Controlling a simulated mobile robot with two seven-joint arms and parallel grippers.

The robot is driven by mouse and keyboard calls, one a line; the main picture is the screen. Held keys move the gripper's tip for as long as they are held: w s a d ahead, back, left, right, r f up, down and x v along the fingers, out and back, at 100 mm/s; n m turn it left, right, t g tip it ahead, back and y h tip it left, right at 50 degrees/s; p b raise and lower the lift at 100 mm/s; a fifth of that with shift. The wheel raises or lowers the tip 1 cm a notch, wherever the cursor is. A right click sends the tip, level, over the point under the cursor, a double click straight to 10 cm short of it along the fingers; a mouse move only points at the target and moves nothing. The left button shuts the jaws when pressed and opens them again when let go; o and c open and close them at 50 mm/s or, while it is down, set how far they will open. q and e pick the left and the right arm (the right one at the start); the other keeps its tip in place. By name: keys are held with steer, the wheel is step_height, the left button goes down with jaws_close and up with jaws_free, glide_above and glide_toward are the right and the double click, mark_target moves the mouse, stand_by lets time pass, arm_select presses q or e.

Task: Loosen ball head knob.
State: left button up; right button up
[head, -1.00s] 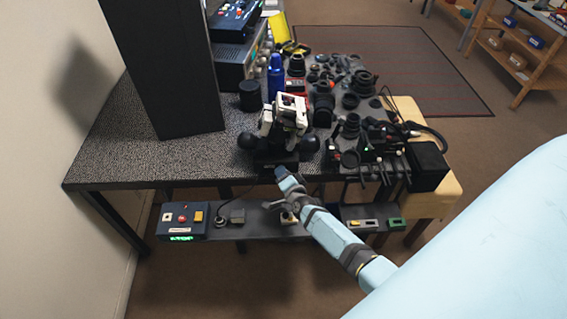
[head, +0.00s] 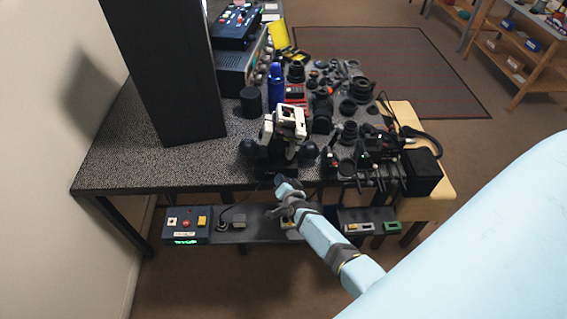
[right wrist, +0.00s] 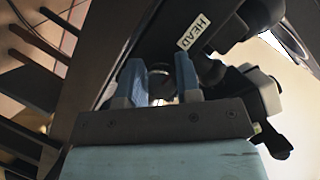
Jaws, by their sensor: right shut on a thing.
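A black ball head assembly with a white and black clamp (head: 290,122) on top stands at the front edge of the dark speckled bench. Dark round parts show at its left (head: 249,147) and right. My right gripper (head: 281,180) reaches up to its front from below. In the right wrist view my right gripper (right wrist: 161,82) has its two blue fingers around a dark round knob (right wrist: 160,84), mostly hidden between them. A white label reading HEAD (right wrist: 193,32) is on the dark part just beyond. My left gripper is not in view.
A tall black panel (head: 165,75) stands at the left of the bench. A blue bottle (head: 276,85) and many lens parts lie behind and to the right. Below the bench front is a shelf with a control box (head: 187,224). The bench's left front is clear.

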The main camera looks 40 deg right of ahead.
steer(key=o, duration=0.9)
steer(key=p+v, duration=0.5)
steer(key=v, duration=0.8)
steer(key=shift+s+a, duration=0.15)
steer(key=shift+s, duration=0.25)
steer(key=s+a+r+n+g+y, duration=0.1)
steer(key=s+a+r+n+y, duration=0.1)
steer(key=s+a+r+n, duration=0.1)
steer(key=s+a+r+n+g+y, duration=0.1)
steer(key=s+a+r+n+y, duration=0.1)
steer(key=s+a+r+n, duration=0.2)
steer(key=s+a+r+n+g+y, duration=0.1)
steer(key=s+a+r+n+y, duration=0.1)
steer(key=s+a+r+n, duration=0.2)
steer(key=shift+s+a+r+n+y, duration=0.1)
steer(key=shift+s+a+n, duration=0.2)
steer(key=shift+s+n, duration=0.35)
steer(key=shift+s+a+r+n+y, duration=0.1)
steer(key=shift+s+a+n, duration=0.25)
steer(key=shift+s+n, duration=0.25)
steer(key=shift+s+a+n+y, duration=0.1)
steer(key=shift+s+a+n, duration=0.2)
steer(key=shift+s+n, duration=0.35)
